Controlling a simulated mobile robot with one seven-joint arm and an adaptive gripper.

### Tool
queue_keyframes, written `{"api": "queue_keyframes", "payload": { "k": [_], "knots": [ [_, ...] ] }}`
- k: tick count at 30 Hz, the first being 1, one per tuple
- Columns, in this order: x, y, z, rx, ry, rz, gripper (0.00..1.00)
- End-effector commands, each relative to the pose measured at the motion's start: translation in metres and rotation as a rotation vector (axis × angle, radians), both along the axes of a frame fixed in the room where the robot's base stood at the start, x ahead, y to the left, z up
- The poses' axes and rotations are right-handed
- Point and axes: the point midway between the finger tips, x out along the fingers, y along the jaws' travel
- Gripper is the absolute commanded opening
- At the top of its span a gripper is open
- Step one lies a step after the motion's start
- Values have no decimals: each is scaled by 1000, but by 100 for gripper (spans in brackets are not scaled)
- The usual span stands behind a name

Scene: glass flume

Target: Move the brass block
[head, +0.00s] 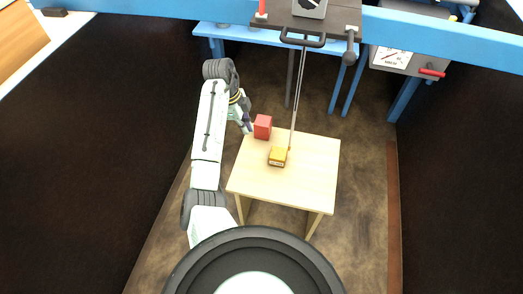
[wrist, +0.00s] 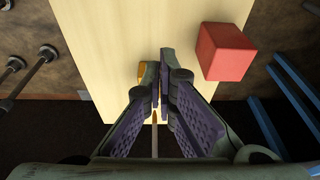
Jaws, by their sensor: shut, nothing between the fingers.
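The brass block (head: 278,157) is a yellow-gold block with a dark lower side, lying on the light wooden table (head: 250,178). In the wrist view only a small yellow part of the brass block (wrist: 142,71) shows beside the left finger; the rest is hidden. My gripper (head: 247,127) is at the table's far left edge, beside the red block and apart from the brass block in the head view. In the wrist view my gripper's fingertips (wrist: 162,92) are together, with nothing held between them.
A red block (head: 263,127) stands on the table near my gripper; it also shows in the wrist view (wrist: 225,51). A thin rod (head: 298,95) runs down to the table near the brass block. Dark walls flank both sides. The table's near and right parts are clear.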

Motion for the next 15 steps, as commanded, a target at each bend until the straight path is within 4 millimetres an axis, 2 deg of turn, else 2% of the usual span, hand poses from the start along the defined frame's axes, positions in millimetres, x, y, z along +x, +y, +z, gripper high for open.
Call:
{"api": "queue_keyframes", "payload": {
  "k": [4, 8, 11, 15],
  "knots": [
    [-11, 9, -14, -34, 38, 12, 0],
    [-13, 8, -25, -39, 44, 10, 0],
    [-14, 4, -41, -40, 44, 10, 0],
    [-16, -4, -71, -40, 44, 9, 0]
  ]
}}
